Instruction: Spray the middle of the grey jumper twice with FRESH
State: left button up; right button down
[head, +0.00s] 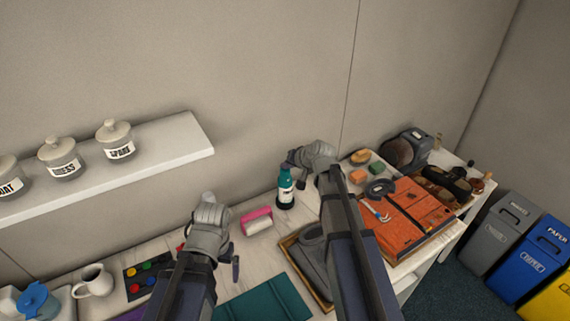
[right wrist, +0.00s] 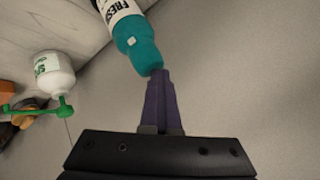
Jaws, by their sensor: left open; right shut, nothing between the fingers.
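The FRESH bottle (head: 285,190), teal with a dark base, stands near the wall in the head view. Its FRESH label and teal top (right wrist: 138,45) show in the right wrist view. My right gripper (right wrist: 160,78) is shut and empty, with its fingertips at the bottle's top; whether they touch it I cannot tell. A folded grey garment (head: 311,250), seemingly the grey jumper, lies in a wooden-edged tray, partly hidden behind my right arm. My left gripper (head: 232,262) is open and empty above the table, left of the tray.
A teal folded cloth (head: 262,299) is at the front. A white bottle with green parts (right wrist: 54,75) shows in the right wrist view. A shelf (head: 180,148) holds jars.

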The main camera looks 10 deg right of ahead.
aim_at(286, 170)
jog(key=shift+w+r+p, duration=0.15)
jog(key=shift+r+p, duration=0.6)
jog(key=shift+p, duration=0.1)
jog(key=shift+w+r+p, duration=0.1)
jog(key=shift+r+p, duration=0.65)
jog(key=shift+p, duration=0.1)
notch_tip(286, 170, up, 3)
jog(key=p, duration=0.2)
jog(key=shift+p, duration=0.4)
jog(key=shift+f, duration=0.15)
jog(key=s+a+f+n+g+b, duration=0.3)
jog(key=s+a+f+n+g, duration=0.35)
jog(key=s+a, duration=0.65)
jog(key=s+a+f+n+g+h+b, duration=0.1)
jog(key=s+f+h, duration=0.3)
jog(key=s, duration=1.2)
jog(key=shift+s+f+n+g+h+b, duration=0.45)
jog(key=shift+f+g+b, duration=0.3)
jog(key=shift+f+b, duration=0.1)
